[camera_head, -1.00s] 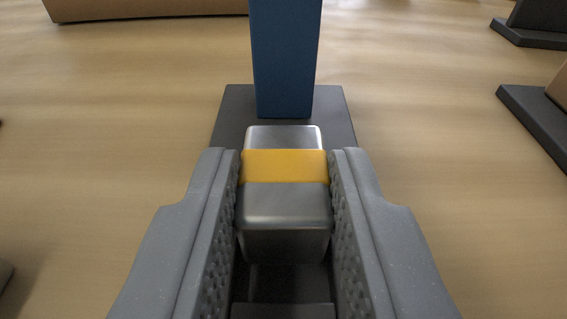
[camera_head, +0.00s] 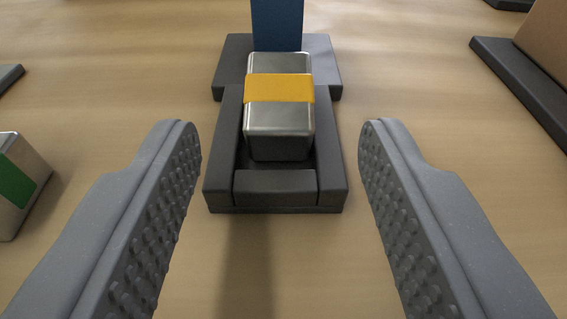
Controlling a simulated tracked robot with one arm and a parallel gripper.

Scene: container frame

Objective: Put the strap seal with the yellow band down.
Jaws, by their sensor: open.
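The strap seal with the yellow band (camera_head: 279,118) is a silver metal block with a yellow band around it. It rests in a dark grey cradle (camera_head: 276,187) with raised side walls, in the upper middle of the view. My gripper (camera_head: 278,145) is wide open, one finger well to the left of the cradle and one to the right. Neither finger touches the seal or the cradle. The underside of the seal is hidden inside the cradle.
A blue post (camera_head: 277,25) on a dark base stands directly behind the cradle. A silver block with a green band (camera_head: 18,185) is at the left edge. A brown panel (camera_head: 548,45) on a dark foot stands at the right. The wooden floor in front is clear.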

